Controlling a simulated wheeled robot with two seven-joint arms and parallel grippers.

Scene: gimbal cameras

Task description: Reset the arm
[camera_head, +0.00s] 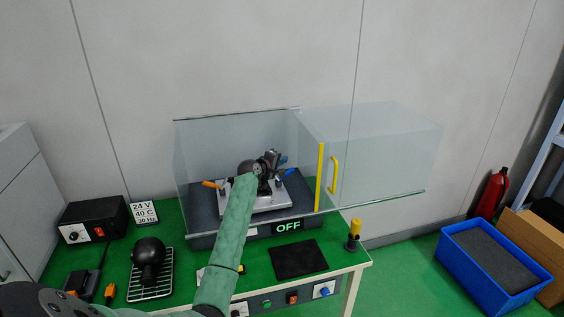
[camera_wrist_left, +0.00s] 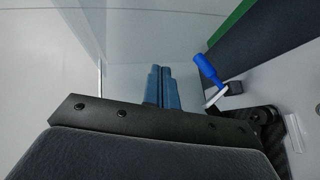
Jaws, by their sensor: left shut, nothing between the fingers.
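My left arm (camera_head: 235,225), in a green sleeve, reaches up from the bottom of the head view into the clear enclosure (camera_head: 215,145). My left gripper (camera_head: 282,159) is over the metal fixture (camera_head: 268,201) inside it. In the left wrist view its blue fingers (camera_wrist_left: 162,88) are together with nothing between them. A blue-handled clamp (camera_wrist_left: 207,68) stands just right of the fingers, apart from them. An orange handle (camera_head: 211,184) is at the fixture's left. The arm hides part of the fixture. My right gripper is not in view.
The sliding cover with a yellow handle (camera_head: 335,174) stands out to the right. An OFF display (camera_head: 288,227) is on the front. A black dome-shaped part (camera_head: 148,251) sits on a rack at left. A yellow-topped post (camera_head: 354,232) stands near the table's right edge.

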